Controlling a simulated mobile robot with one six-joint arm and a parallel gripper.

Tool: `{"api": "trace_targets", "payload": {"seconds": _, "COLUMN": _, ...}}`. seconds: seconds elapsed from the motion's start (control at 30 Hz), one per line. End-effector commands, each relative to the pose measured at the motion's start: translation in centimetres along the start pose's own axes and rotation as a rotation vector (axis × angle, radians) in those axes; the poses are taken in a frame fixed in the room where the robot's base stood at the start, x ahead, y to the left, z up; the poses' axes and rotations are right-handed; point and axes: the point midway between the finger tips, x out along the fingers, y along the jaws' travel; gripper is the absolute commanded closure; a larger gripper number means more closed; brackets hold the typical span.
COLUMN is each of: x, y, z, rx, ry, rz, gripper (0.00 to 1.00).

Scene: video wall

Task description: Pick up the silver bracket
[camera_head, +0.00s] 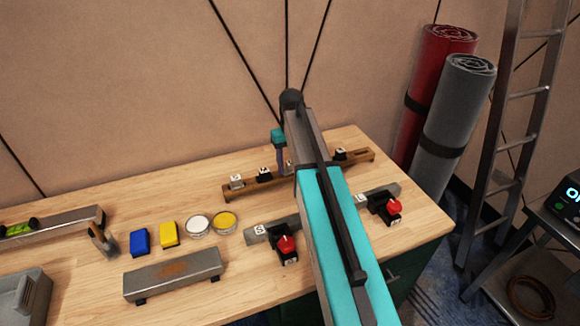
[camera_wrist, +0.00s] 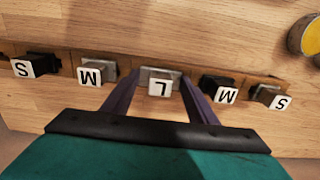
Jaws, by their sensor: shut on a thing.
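The silver bracket (camera_wrist: 172,74) is a small grey metal piece with a white tile lettered L on its front, in the middle of the wooden rail (camera_wrist: 222,72) in the wrist view. My gripper (camera_wrist: 158,80) has its two purple fingers on either side of it and is shut on it. The bracket is still at the rail; whether it touches the rail is hard to tell. In the head view, my gripper (camera_head: 283,160) is over the wooden rail (camera_head: 310,169), and my arm hides the bracket.
Other lettered pieces flank the bracket closely: M (camera_wrist: 90,76) and S (camera_wrist: 24,68) left, M (camera_wrist: 224,94) and S (camera_wrist: 276,100) right. In the head view, a metal bar with red-knobbed clamps (camera_head: 286,245) lies in front. Blue (camera_head: 140,242) and yellow (camera_head: 169,233) blocks stand left.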

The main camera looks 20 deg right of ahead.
Motion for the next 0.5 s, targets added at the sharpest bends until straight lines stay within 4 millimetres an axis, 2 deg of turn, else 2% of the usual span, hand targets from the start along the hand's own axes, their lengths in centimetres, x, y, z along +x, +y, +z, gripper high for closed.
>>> {"api": "trace_targets", "payload": {"seconds": 0.27, "x": -2.1, "y": 0.0, "z": -0.1, "rx": 0.000, "ry": 0.002, "rz": 0.001, "gripper": 0.77}}
{"api": "trace_targets", "payload": {"seconds": 0.5, "x": -5.3, "y": 0.0, "z": -0.1, "rx": 0.000, "ry": 0.002, "rz": 0.001, "gripper": 0.77}}
